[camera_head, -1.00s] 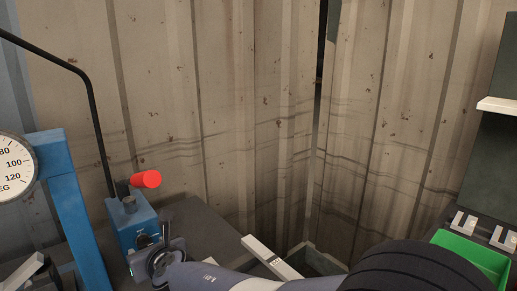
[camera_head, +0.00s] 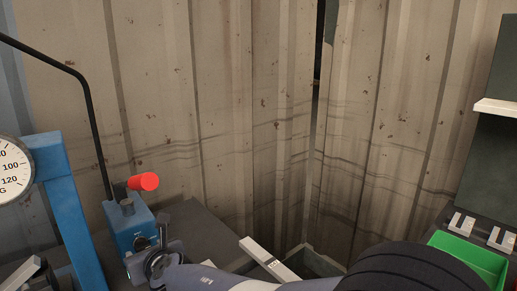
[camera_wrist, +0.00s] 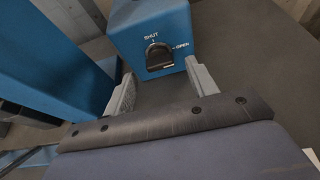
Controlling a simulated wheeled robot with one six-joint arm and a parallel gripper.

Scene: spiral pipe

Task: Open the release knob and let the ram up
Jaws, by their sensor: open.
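The release knob (camera_wrist: 158,58) is a dark knob on the face of a blue pump block (camera_wrist: 150,20), with "SHUT" printed above it and "OPEN" to its right. I cannot tell clearly which mark it points to. My gripper (camera_wrist: 160,72) is open, with one pale finger to the lower left of the knob and one to its right; contact is not clear. In the head view the gripper (camera_head: 155,258) is just in front of the blue block (camera_head: 128,222), and the knob (camera_head: 141,242) shows beside the fingers. The ram is not clearly visible.
A blue frame post (camera_head: 72,215) with a dial gauge (camera_head: 10,168) stands at the left. A green bin (camera_head: 470,258) is at the right. Corrugated wall (camera_head: 230,110) stands behind.

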